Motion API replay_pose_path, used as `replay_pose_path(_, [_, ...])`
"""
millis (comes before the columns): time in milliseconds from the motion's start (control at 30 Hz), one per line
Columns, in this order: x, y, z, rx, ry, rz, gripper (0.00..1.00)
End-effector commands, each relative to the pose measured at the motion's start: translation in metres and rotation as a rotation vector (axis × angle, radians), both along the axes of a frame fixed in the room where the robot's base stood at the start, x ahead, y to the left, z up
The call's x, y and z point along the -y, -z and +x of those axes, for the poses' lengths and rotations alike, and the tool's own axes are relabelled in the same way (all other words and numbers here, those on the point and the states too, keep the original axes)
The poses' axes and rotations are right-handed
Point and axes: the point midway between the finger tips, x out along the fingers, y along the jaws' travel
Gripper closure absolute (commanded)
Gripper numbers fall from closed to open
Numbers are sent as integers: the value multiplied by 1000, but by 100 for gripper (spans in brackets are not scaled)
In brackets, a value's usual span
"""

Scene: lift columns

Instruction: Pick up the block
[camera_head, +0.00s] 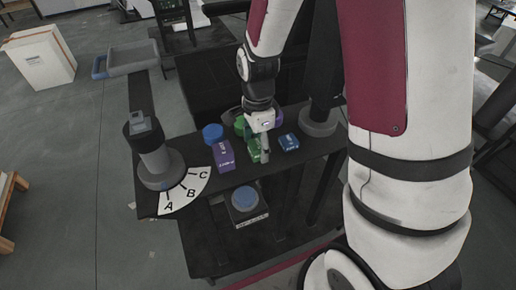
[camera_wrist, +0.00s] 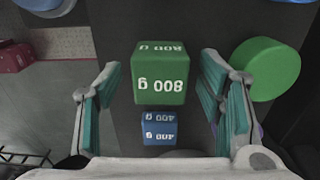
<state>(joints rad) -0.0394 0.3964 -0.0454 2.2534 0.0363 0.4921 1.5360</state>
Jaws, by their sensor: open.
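A green block marked 800 g (camera_wrist: 160,88) stands between my gripper's spread fingers (camera_wrist: 161,64) in the wrist view, with gaps on both sides. A smaller blue block marked 400 g (camera_wrist: 160,128) lies below it in that view, nearer the palm. In the head view my gripper (camera_head: 261,146) points down over the dark bench, and the green block (camera_head: 252,152) shows partly hidden behind its fingers. The blue block (camera_head: 289,142) sits just right of the gripper. A purple block (camera_head: 224,156) stands to the left. My gripper is open and empty.
A green round piece (camera_wrist: 265,68) is close beside the right finger. A blue cylinder (camera_head: 213,132) stands behind the purple block. A grey post (camera_head: 156,160) and a lettered dial (camera_head: 187,192) are at the bench's left. A blue-topped object (camera_head: 245,199) sits lower in front.

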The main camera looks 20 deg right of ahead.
Motion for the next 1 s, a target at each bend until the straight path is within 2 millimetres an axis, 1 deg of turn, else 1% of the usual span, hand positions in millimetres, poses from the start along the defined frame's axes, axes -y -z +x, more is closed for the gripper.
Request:
replay_pose_path(133, [0,0,0,0,0,0,38])
replay_pose_path(167, [0,0,0,0,0,0,43])
replay_pose_path(200, [0,0,0,0,0,0,52])
replay_pose_path(267, [0,0,0,0,0,0,66])
replay_pose_path(300, [0,0,0,0,0,0,75])
replay_pose_path(367, [0,0,0,0,0,0,88])
replay_pose_path(400, [0,0,0,0,0,0,97])
replay_pose_path(433, [0,-1,0,0,0,0,100])
replay_pose_path(767, [0,-2,1,2,0,0,100])
replay_pose_path(867, [0,-6,1,4,0,0,100])
replay_pose_path(1000, [0,-18,2,6,0,0,100])
